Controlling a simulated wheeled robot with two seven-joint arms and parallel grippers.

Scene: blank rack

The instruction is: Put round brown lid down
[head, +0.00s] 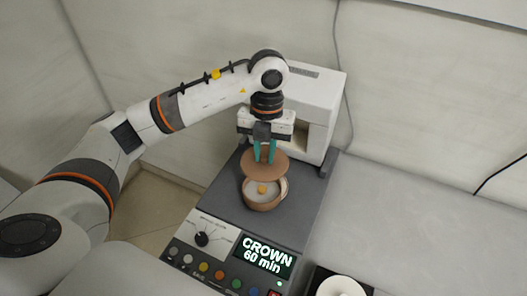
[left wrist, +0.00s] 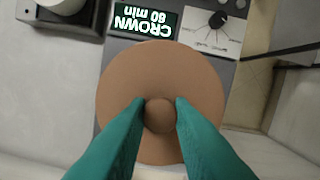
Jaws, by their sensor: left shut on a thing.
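The round brown lid (head: 266,165) is held above a round brown pot (head: 264,204) in the head view. My left gripper (head: 264,153) has teal fingers and is shut on the lid's knob. In the left wrist view the lid (left wrist: 163,92) fills the middle, with its knob between the two fingertips (left wrist: 159,115). The pot is open, with a white inside and a small orange-yellow thing (head: 262,188) in it. The lid is apart from the pot and overlaps its back rim in the head view. The lid hides the pot in the left wrist view. My right gripper is not in view.
The pot stands on a dark grey machine deck (head: 228,195). A white housing (head: 318,100) rises behind it. A panel with a dial (head: 202,239), coloured buttons and a display (head: 264,256) reading "CROWN 60 min" is in front. A white round thing (head: 341,287) is at lower right. The grey counter (head: 420,230) is clear.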

